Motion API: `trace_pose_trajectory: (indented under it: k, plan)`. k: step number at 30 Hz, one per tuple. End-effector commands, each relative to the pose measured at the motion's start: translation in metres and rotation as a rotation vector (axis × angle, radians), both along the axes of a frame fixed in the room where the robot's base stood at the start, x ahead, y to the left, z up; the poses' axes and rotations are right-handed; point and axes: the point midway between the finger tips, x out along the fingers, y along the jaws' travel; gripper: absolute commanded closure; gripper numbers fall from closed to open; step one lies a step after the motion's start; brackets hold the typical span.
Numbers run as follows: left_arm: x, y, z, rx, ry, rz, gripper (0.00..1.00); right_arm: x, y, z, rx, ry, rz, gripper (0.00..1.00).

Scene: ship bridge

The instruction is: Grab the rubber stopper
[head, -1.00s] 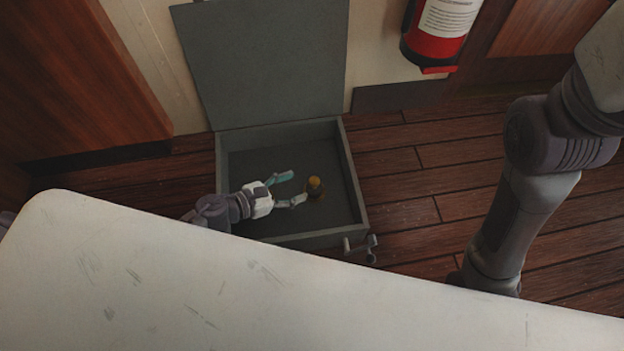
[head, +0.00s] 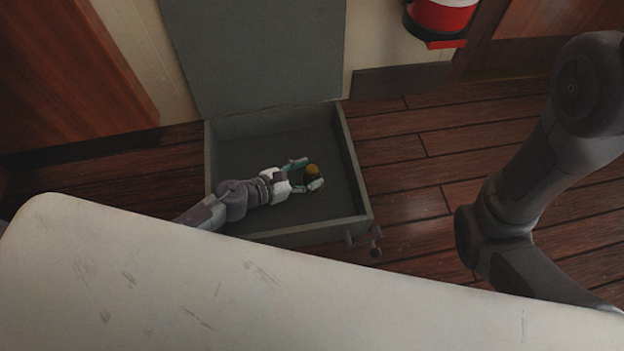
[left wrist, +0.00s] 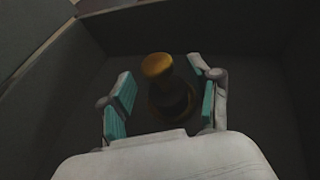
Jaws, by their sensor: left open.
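The rubber stopper (head: 312,170) is a small dark piece with a yellow-brown top. It stands inside the open grey box (head: 356,178) on the floor. My left gripper (head: 308,172) reaches into the box and is open, with its fingers on either side of the stopper. In the left wrist view the stopper (left wrist: 170,85) stands upright between the two teal-padded fingers (left wrist: 162,98), with a gap visible on the left side. Whether the right finger touches it I cannot tell. My right gripper is not in view.
The box's grey lid (head: 255,60) stands open against the wall. A latch (head: 368,240) sticks out at its front right corner. A white scratched surface (head: 200,280) fills the foreground. A red extinguisher (head: 441,18) hangs at the top right. Wooden floor (head: 420,180) lies clear right of the box.

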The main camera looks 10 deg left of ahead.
Motion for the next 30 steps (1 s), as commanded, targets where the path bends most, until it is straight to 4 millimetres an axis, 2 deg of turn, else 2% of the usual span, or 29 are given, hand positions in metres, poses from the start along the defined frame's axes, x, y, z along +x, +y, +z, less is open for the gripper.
trace_pose_trajectory:
  k: [3,11,14,21,23,30]
  plan:
    - [0.0082,-0.0090,-0.0058,-0.001,0.001,-0.001,0.38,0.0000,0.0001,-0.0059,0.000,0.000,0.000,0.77]
    - [0.0100,-0.0109,-0.0055,-0.001,0.002,0.001,0.38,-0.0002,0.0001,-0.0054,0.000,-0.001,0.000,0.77]
    - [0.0100,-0.0110,-0.0054,-0.002,0.002,0.000,0.51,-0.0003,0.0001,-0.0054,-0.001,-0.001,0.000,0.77]
    - [0.0098,-0.0109,-0.0054,-0.001,0.001,-0.001,0.91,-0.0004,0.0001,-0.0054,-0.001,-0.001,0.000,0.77]
    - [0.0098,-0.0109,-0.0054,-0.002,0.002,0.000,1.00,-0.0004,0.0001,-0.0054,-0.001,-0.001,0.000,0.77]
    - [0.0100,-0.0109,-0.0049,-0.001,0.001,-0.001,1.00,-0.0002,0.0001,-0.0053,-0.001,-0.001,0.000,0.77]
